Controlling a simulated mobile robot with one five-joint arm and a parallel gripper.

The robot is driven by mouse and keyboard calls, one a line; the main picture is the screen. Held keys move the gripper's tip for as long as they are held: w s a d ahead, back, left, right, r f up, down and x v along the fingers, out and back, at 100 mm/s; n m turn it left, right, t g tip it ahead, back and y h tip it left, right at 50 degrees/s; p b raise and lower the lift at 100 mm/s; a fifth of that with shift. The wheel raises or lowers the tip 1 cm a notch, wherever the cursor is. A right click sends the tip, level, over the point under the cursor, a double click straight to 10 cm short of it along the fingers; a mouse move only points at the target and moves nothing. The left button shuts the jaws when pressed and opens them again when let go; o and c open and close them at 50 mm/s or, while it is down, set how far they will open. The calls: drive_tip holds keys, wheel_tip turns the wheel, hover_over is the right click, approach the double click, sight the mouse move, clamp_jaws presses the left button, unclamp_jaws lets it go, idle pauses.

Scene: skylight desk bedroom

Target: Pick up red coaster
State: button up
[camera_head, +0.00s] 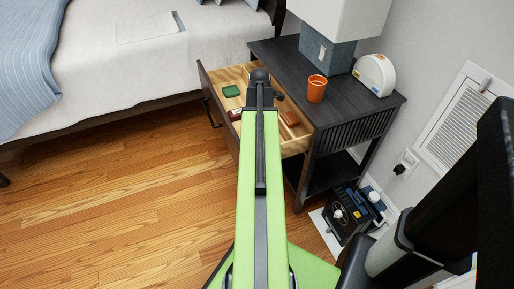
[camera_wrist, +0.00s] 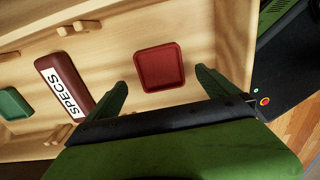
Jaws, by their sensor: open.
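The red coaster (camera_wrist: 162,68) is a dark red rounded square lying flat on the wooden bottom of the open drawer in the wrist view. My gripper (camera_wrist: 160,88) is open, with its two green fingers apart. The coaster lies between and a little beyond the fingertips in that picture, and I see no finger closed on it. In the head view my gripper (camera_head: 262,84) is over the drawer (camera_head: 205,84), and my arm hides much of the drawer's middle. The coaster cannot be made out there.
A red-brown case marked SPECS (camera_wrist: 65,86) and a green coaster (camera_wrist: 14,104) lie left in the drawer. The nightstand (camera_head: 345,105) carries an orange cup (camera_head: 316,89), a lamp (camera_head: 327,53) and a white device (camera_head: 375,75). The bed (camera_head: 120,60) stands left.

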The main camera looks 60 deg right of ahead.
wheel_tip(320, 180, down, 4)
drive_tip(key=b, duration=0.3)
drive_tip(key=shift+f, duration=0.2)
drive_tip(key=shift+r, duration=0.15)
drive_tip(key=c, duration=1.5)
